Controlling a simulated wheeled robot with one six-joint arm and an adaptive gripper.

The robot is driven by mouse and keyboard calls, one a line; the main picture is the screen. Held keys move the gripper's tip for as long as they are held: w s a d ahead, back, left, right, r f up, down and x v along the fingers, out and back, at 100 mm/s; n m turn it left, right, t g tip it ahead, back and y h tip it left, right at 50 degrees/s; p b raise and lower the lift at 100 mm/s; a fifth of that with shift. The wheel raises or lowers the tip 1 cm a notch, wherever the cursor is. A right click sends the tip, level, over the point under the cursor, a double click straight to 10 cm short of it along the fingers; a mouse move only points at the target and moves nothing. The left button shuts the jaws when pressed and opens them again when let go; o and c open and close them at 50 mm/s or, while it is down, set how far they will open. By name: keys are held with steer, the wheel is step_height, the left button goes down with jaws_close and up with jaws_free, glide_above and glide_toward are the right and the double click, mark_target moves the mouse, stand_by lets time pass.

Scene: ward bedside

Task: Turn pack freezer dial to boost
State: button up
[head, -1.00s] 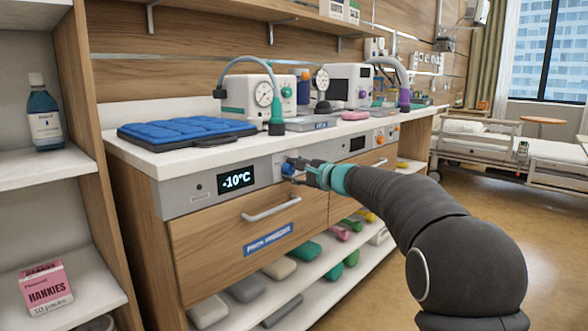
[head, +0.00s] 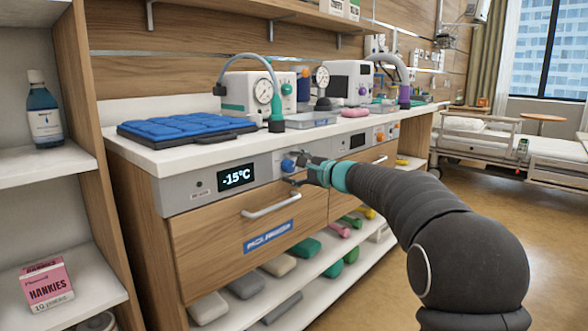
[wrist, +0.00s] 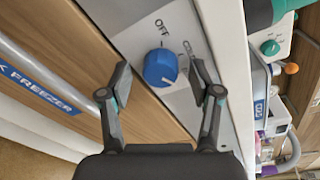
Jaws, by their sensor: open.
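The blue pack freezer dial (head: 287,165) sits on the grey panel, right of a display (head: 236,178) that reads -15°C. In the wrist view the round dial (wrist: 160,68) lies between my two spread fingertips, with a gap on each side. "OFF" is printed beside it; another label is partly hidden behind a finger. Which mark the dial points to, I cannot tell. My gripper (head: 297,171) is open and empty at the panel, close to the dial; the depth between them is unclear. The freezer drawer (head: 215,238) is closed, with a blue label below its handle.
The drawer handle (head: 270,207) sticks out just below my gripper. The white counter (head: 180,157) overhangs above, with a blue pack tray and a gauge machine (head: 250,95) on it. A neighbouring panel with an orange knob (head: 380,137) lies to the right.

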steer(key=v, duration=1.1)
steer(key=shift+s+d, duration=0.25)
steer(key=shift+d, duration=0.05)
steer(key=s+d+f+n+g+h, duration=0.2)
steer(key=s+f+n+g+h, duration=0.3)
steer(key=s+f, duration=0.85)
steer(key=s+d+n+h+p, duration=0.1)
steer(key=s+d+n+h, duration=0.1)
steer(key=s, duration=0.7)
steer(key=s+d+n+h+p, duration=0.2)
steer(key=s+d, duration=0.4)
steer(key=s, duration=0.4)
steer(key=s+d+n+h+p, duration=0.2)
steer(key=s+d+n+h, duration=0.1)
steer(key=s, duration=0.6)
steer(key=shift+s+d+f+n+g+h, duration=0.2)
steer(key=shift+d+f+n+g+h, duration=0.15)
steer(key=shift+d+f+n, duration=0.35)
